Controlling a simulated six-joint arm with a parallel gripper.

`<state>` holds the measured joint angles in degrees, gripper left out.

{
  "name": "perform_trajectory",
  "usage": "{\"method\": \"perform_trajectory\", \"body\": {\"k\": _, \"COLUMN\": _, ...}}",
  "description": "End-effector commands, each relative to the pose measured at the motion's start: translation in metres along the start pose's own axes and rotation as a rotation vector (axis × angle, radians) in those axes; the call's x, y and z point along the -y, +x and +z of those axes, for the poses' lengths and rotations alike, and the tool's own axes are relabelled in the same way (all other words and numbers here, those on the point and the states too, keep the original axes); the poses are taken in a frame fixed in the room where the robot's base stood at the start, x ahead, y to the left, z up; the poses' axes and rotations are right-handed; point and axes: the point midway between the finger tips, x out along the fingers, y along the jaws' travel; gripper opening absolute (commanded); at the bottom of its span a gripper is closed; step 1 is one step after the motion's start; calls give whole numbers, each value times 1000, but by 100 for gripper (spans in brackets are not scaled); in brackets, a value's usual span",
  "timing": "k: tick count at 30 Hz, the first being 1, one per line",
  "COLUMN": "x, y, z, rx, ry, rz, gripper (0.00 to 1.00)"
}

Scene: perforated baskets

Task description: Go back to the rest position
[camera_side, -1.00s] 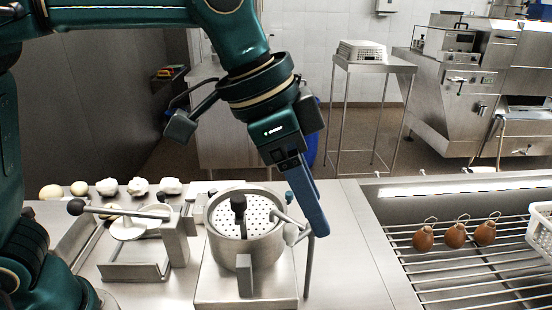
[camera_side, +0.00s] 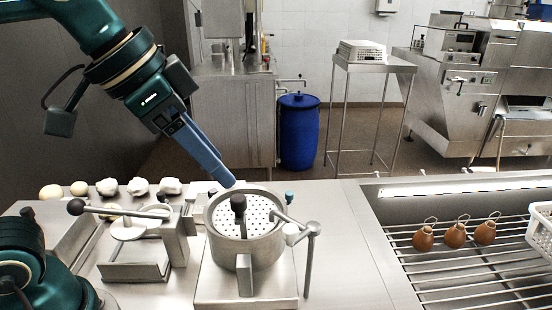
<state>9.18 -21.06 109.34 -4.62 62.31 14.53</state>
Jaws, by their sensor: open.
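My gripper (camera_side: 229,182) hangs at the upper left of the side view, with its blue fingers slanting down to the right. The fingertips are just above and behind the rim of the steel pot (camera_side: 246,248). The gripper is open and nothing shows in it. From this side the fingers overlap, so the gap between them is hidden. The pot holds a perforated basket (camera_side: 260,215) with a dark knob (camera_side: 238,204). A crank handle (camera_side: 307,232) stands at the pot's right side.
A steel press with a lever (camera_side: 125,212) stands left of the pot. Several pale round items (camera_side: 138,186) line the back edge. Brown hanging pieces (camera_side: 455,236) sit on the rack (camera_side: 430,268) at right, beside a white perforated basket (camera_side: 542,228). The counter (camera_side: 345,250) between is clear.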

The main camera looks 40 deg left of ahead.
Motion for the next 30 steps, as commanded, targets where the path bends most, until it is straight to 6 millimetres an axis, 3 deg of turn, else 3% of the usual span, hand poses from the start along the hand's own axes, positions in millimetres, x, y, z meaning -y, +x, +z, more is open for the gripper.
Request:
{"method": "perform_trajectory", "body": {"k": 1, "x": 8, "y": -1, "z": 18, "rx": -5, "ry": -57, "rz": -32, "gripper": 57}}
{"method": "perform_trajectory", "body": {"k": 6, "x": 19, "y": 10, "z": 72, "rx": -1, "ry": -217, "rz": -111, "gripper": 57}}
{"method": "perform_trajectory", "body": {"k": 12, "x": 19, "y": 29, "z": 111, "rx": 30, "ry": -319, "rz": -143, "gripper": 57}}
{"method": "perform_trajectory", "body": {"k": 15, "x": 19, "y": 35, "z": 117, "rx": 44, "ry": -347, "rz": -145, "gripper": 57}}
{"method": "perform_trajectory", "body": {"k": 30, "x": 19, "y": 34, "z": 114, "rx": 34, "ry": -357, "rz": -146, "gripper": 57}}
